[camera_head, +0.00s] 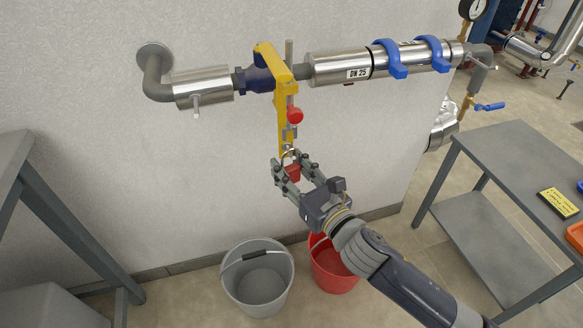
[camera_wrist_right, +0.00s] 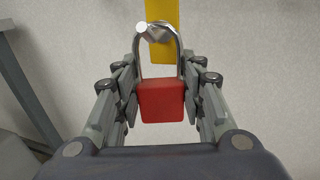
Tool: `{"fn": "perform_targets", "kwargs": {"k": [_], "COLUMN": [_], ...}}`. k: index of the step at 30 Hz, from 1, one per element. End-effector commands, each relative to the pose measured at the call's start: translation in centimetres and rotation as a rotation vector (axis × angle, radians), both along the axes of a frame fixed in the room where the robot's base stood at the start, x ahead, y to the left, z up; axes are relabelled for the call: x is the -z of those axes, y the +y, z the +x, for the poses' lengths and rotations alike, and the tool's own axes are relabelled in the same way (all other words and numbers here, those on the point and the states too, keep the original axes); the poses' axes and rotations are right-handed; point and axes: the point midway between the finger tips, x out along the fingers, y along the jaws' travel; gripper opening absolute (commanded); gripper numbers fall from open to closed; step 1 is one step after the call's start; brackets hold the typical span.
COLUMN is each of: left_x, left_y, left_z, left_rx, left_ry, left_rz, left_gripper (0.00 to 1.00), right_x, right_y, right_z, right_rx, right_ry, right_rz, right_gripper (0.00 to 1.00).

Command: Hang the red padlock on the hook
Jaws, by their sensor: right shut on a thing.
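The red padlock (camera_head: 293,173) is held upright between the fingers of my right gripper (camera_head: 292,175), shackle upward. The right wrist view shows its red body (camera_wrist_right: 161,101) between the fingers and its metal shackle above. A yellow bracket (camera_head: 284,105) hangs over the pipe valve, with a red knob (camera_head: 295,116) and metal parts near its lower end. The shackle meets the lower end of the bracket in both views. A metal pin end (camera_wrist_right: 142,28) shows at the shackle's top. I cannot tell whether the shackle is around a hook. My left gripper is out of view.
The steel pipe (camera_head: 337,66) with blue clamps runs along the wall above. A grey bucket (camera_head: 242,292) and a red bucket (camera_head: 330,281) stand on the floor below. A grey table (camera_head: 521,156) is at the right, another grey table (camera_head: 12,158) at the left.

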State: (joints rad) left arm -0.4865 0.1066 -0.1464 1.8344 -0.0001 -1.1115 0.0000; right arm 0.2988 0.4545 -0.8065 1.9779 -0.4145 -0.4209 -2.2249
Motion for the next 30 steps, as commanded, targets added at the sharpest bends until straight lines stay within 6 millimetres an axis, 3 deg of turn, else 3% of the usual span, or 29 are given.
{"fn": "perform_targets", "kwargs": {"k": [9, 10, 12, 13, 24, 30], "left_x": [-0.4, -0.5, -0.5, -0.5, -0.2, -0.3], "left_y": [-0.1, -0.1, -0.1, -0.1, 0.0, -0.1], "left_z": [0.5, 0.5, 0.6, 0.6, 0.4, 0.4], "left_rx": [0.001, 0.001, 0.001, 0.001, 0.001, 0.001], "left_ry": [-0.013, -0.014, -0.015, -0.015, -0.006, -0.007], "left_rz": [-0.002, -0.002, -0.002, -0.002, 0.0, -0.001], "left_gripper": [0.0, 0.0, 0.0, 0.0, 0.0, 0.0], "right_x": [0.0, 0.0, 0.0, 0.0, 0.1, 0.2], "right_y": [0.1, 0.2, 0.1, 0.1, -0.1, -1.6], "right_z": [-0.1, -0.1, -0.1, -0.1, -0.2, -2.5], "right_rx": [-0.004, -0.004, -0.004, -0.003, -0.001, -0.002], "right_ry": [0.0, 0.0, 0.0, 0.0, 0.001, 0.002], "right_rz": [0.001, 0.001, 0.001, 0.001, -0.001, -0.002], "right_gripper": [0.12, 0.41, 0.57, 0.6, 0.6, 0.6]}}
